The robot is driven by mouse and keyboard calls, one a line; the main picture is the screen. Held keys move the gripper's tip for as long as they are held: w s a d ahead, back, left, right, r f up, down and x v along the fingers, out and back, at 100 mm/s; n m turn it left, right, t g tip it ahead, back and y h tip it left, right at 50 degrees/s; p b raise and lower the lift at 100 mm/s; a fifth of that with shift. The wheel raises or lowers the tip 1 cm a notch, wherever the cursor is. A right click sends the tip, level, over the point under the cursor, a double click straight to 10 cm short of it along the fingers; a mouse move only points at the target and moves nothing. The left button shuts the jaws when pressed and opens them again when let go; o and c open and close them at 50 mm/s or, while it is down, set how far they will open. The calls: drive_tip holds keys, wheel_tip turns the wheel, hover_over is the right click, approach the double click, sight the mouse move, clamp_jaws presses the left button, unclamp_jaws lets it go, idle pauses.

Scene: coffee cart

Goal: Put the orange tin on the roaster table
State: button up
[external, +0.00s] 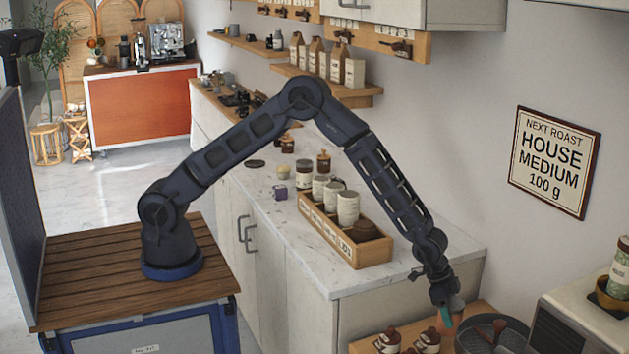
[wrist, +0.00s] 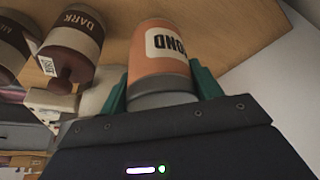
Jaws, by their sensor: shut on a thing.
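My gripper (external: 447,307) is low over the wooden roaster table (external: 479,309) at the lower right of the external view. In the wrist view, its green fingers are shut on the sides of the orange tin (wrist: 160,62), which has a pale label and a grey end toward the gripper. The tin also shows as a small orange patch (external: 442,322) below the gripper in the external view. Its far end is close to the wooden surface (wrist: 225,30); I cannot tell whether it touches.
Brown-lidded jars stand beside the tin, one labelled DARK (wrist: 75,40); two show in the external view (external: 427,341). A dark round roaster part (external: 492,334) is right of the tin. The marble counter (external: 300,225) with a wooden crate (external: 375,250) lies behind.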

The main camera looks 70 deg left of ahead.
drive_tip(key=shift+f, duration=2)
drive_tip(key=shift+f, duration=0.1)
drive_tip(key=o, duration=1.1)
drive_tip(key=shift+o, duration=0.2)
